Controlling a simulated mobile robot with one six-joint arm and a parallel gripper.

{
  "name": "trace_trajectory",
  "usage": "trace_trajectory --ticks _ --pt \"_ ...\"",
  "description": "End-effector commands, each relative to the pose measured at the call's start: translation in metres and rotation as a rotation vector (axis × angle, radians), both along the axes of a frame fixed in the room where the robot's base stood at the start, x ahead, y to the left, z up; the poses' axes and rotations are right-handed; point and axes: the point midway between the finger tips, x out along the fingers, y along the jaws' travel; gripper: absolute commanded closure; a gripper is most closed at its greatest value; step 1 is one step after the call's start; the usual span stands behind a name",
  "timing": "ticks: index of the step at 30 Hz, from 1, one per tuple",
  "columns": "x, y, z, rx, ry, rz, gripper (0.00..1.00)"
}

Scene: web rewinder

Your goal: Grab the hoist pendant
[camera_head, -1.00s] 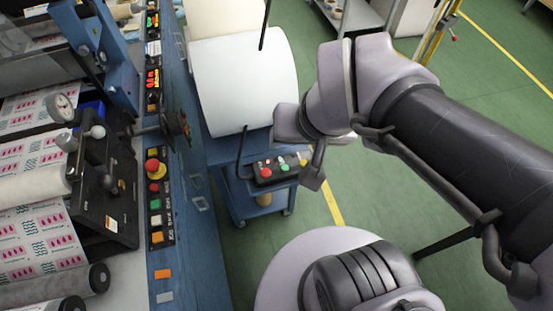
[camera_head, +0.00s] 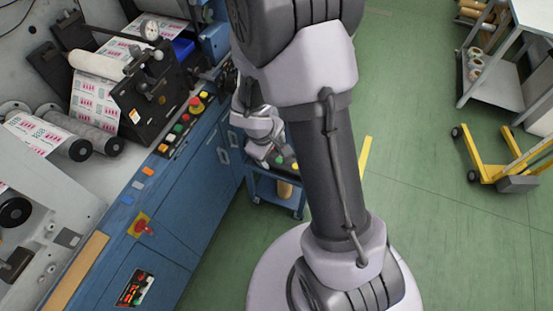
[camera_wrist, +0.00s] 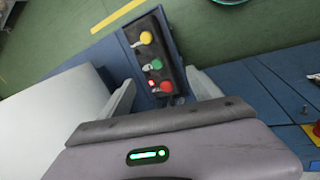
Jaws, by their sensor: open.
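The hoist pendant (camera_wrist: 152,52) is a black box with yellow, green and red buttons. In the wrist view it lies over a blue surface, its red-button end closest to my gripper. My gripper (camera_wrist: 160,84) is open, with one pale finger on each side of that near end. I cannot tell whether either finger touches it. In the head view the pendant (camera_head: 286,160) shows only in part beside my arm, above the blue cart (camera_head: 262,186). My gripper (camera_head: 266,150) is there too, partly covering the pendant.
A white roll (camera_wrist: 55,120) is close on the left in the wrist view. The blue machine cabinet (camera_head: 190,205) with a row of buttons stands left of the cart. Green floor is open to the right, up to a yellow pallet jack (camera_head: 500,165).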

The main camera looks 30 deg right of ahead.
Motion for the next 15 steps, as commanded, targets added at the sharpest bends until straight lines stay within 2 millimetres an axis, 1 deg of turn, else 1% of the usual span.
trace_trajectory --ticks 1,3,6,8,15 --pt "0.001 -0.004 -0.022 0.0 0.002 -0.002 0.27" --pt "0.004 -0.008 -0.037 0.0 0.001 0.0 0.27" --pt "0.006 -0.012 -0.049 0.0 0.0 -0.002 0.27" --pt "0.007 -0.014 -0.053 0.0 -0.001 -0.002 0.27" --pt "0.016 -0.025 -0.096 0.0 -0.001 -0.002 0.27"
